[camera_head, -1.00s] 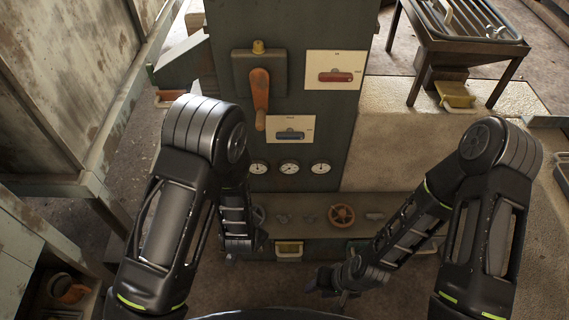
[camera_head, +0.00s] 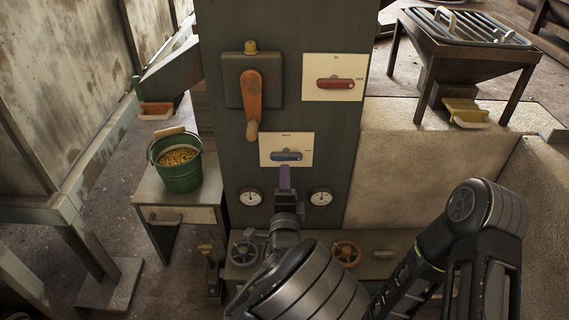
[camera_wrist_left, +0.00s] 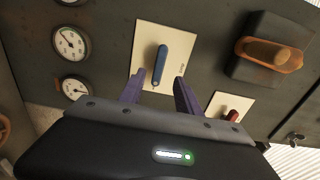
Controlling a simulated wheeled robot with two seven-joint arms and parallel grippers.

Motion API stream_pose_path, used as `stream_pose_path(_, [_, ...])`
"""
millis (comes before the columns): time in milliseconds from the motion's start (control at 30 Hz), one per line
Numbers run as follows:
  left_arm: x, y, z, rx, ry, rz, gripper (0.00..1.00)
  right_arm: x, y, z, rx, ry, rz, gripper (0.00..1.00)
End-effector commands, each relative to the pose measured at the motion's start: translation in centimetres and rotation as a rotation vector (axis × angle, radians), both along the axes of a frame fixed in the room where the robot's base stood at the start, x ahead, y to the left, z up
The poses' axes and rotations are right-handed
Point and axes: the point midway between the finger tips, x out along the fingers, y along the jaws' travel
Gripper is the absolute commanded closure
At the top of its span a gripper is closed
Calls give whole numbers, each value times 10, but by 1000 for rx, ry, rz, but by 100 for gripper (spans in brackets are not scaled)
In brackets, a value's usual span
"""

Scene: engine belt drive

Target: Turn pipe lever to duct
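A blue lever (camera_head: 286,156) lies horizontal on a pale plate (camera_head: 304,139) on the dark cabinet front. A red lever (camera_head: 336,83) sits on a second pale plate above and to the right. The plates' lettering is too small to read, so I cannot tell which is the pipe lever. My left gripper (camera_head: 285,180) is just below the blue lever. In the left wrist view its two purple fingers (camera_wrist_left: 159,80) are spread, and the blue lever (camera_wrist_left: 160,66) shows between them, apparently untouched. The right gripper is out of view; only my right arm shows.
An orange handle (camera_head: 252,105) hangs from the cabinet left of the plates. Round gauges (camera_head: 321,198) and a brown handwheel (camera_head: 346,253) are below. A green bucket (camera_head: 181,168) of yellow grains stands on a side table at left.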

Motion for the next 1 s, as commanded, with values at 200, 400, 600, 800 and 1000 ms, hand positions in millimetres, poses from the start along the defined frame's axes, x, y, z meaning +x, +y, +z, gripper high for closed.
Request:
stream_pose_path(200, [23, 1, -2, -1, 0, 1, 60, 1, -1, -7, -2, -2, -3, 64])
stream_pose_path(400, [55, 1, -2, -1, -1, 1, 60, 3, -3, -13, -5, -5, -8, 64])
stream_pose_path(600, [74, 0, -1, -1, 1, 0, 60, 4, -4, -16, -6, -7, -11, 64])
stream_pose_path(800, [76, 0, -1, 0, 2, 0, 60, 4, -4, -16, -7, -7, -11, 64])
stream_pose_path(1000, [76, 0, -1, 0, 2, 0, 69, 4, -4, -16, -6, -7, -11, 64])
